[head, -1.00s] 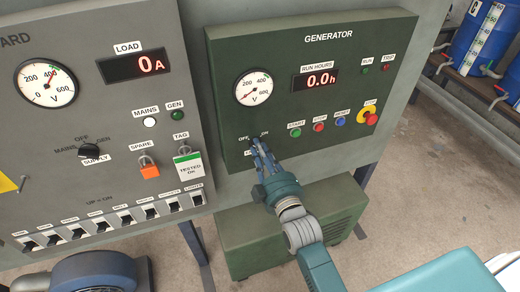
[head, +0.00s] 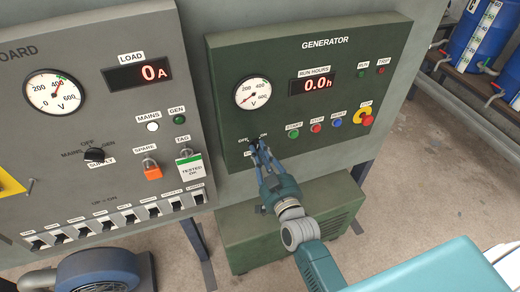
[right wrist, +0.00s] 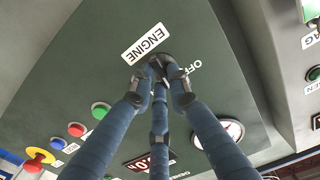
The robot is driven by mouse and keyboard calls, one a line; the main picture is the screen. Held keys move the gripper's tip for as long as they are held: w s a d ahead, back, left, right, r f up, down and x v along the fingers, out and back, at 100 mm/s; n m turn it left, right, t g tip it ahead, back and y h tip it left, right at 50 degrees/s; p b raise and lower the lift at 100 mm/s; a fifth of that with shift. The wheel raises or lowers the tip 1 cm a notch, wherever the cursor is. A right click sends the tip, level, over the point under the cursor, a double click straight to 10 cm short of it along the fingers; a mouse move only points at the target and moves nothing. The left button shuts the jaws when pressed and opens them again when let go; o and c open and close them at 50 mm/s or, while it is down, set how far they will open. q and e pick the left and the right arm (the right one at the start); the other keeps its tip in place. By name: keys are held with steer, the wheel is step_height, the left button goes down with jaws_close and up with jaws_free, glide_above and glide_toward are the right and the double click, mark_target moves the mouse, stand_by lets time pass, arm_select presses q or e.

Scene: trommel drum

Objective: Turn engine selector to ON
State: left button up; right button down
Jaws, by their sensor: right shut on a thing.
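The engine selector (head: 254,142) is a small dark knob on the green generator panel (head: 340,125), below the volt gauge. OFF is printed at its upper left and ON at its upper right. In the head view, my right gripper (head: 259,151) reaches up to it from below, its fingers partly covering the knob and the ENGINE label. In the right wrist view, the blue fingers of my right gripper (right wrist: 158,82) close around the dark selector (right wrist: 157,64) beside the ENGINE label (right wrist: 145,42). The knob's exact pointing direction is hard to tell. My left gripper is out of view.
Green (head: 294,133), red (head: 316,127) and blue (head: 337,122) buttons and a yellow-ringed red stop button (head: 366,120) sit right of the selector. A grey switchboard (head: 110,190) stands to the left. A green housing (head: 300,225) is below the panel.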

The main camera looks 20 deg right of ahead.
steer(key=shift+f+m+p, duration=0.15)
steer(key=shift+m+p, duration=0.05)
steer(key=shift+m, duration=1.6)
steer(key=shift+f+m+p, duration=0.1)
steer(key=shift+m+p, duration=0.05)
steer(key=shift+m, duration=1.65)
steer(key=c, duration=1.7)
jaws_free()
steer(key=shift+o, duration=0.2)
steer(key=s, duration=1.2)
steer(key=shift+d, duration=0.2)
steer(key=shift+f, duration=0.1)
